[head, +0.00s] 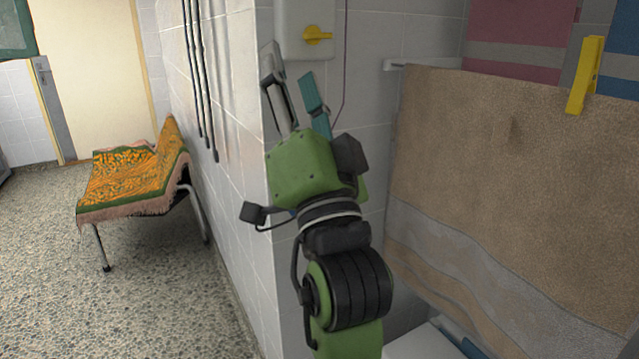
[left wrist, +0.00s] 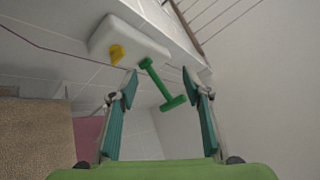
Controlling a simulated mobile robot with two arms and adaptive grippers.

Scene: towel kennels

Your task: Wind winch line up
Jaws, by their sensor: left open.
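A white winch box (head: 290,20) with a yellow knob (head: 317,36) is fixed to the tiled wall at the top of the head view. The left wrist view also shows the box (left wrist: 128,42), its knob (left wrist: 116,53) and a green crank handle (left wrist: 173,103). A thin purple line (head: 345,60) hangs beside the box. My left gripper (head: 291,75) is open just below the box, partly in front of it. In the wrist view the handle appears between my fingers (left wrist: 160,84), with no visible contact. The crank is hidden in the head view. My right gripper is not in view.
A brown towel (head: 500,160) hangs from a rail at the right, with a yellow clip (head: 585,75) on it. A wall corner stands close to the left of my arm. Dark rods (head: 200,80) hang on that wall. A towel-covered bench (head: 130,180) stands beyond on open floor.

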